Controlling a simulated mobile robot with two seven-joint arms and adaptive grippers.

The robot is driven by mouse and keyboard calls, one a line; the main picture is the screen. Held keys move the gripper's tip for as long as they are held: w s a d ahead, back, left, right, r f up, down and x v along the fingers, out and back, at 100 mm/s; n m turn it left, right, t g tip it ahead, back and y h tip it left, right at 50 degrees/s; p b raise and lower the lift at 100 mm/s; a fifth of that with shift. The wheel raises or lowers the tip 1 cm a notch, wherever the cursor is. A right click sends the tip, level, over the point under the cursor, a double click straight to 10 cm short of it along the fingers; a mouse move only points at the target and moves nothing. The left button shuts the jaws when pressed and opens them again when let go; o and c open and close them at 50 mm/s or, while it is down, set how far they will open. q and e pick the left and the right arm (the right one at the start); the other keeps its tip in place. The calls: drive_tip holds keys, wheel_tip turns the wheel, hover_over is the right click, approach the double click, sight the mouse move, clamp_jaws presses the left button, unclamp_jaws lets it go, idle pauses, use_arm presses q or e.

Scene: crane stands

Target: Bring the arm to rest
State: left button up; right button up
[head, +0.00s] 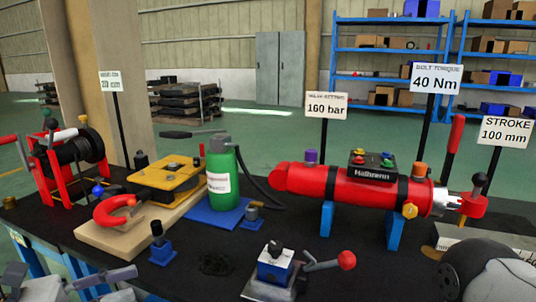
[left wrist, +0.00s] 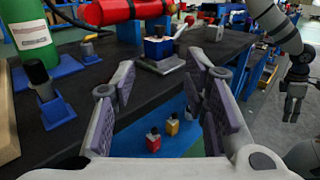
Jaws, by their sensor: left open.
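My left gripper (left wrist: 162,65) is open. In the left wrist view its two grey fingers with dark pads stand wide apart with nothing between them, over the front edge of the dark bench top (left wrist: 105,90). Parts of this gripper show in the head view at the lower left (head: 72,282), by the bench's front edge. A grey and dark part of my right arm fills the lower right of the head view. The end of that arm, with what looks like my right gripper (left wrist: 293,100), hangs at the right of the left wrist view, too small to read.
The bench holds a red cylinder (head: 330,186), a green bottle (head: 222,180), a yellow press (head: 167,178), a red-framed reel (head: 72,155) and a blue block with a red-knobbed lever (head: 275,265). Below the bench edge, small red (left wrist: 153,140) and yellow (left wrist: 172,125) pieces sit on a blue surface.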

use_arm(q)
drive_tip(key=s+d+f+m+g+y, duration=0.2)
drive_tip(key=s+f+m+g+y, duration=0.25)
drive_tip(key=s+f, duration=0.45)
drive_tip(key=s+d+f+m+g+y, duration=0.4)
drive_tip(key=s+f, duration=0.3)
drive_tip(key=f, duration=0.5)
drive_tip(key=s+a+f+m+y, duration=0.2)
drive_tip(key=s+f+m+y, duration=0.1)
drive_tip(key=s+m, duration=0.4)
drive_tip(key=s+a+f+m+g+y, duration=0.1)
drive_tip(key=s+a+f+m+y, duration=0.1)
drive_tip(key=s+f+m+y, duration=0.2)
drive_tip(key=s+m+y, duration=0.1)
drive_tip(key=s+m, duration=0.2)
drive_tip(key=s, duration=0.2)
drive_tip(key=shift+s+a+f, duration=0.15)
drive_tip(key=shift+a+f, duration=0.05)
drive_tip(key=shift+a, duration=0.05)
drive_tip(key=shift+g, duration=0.25)
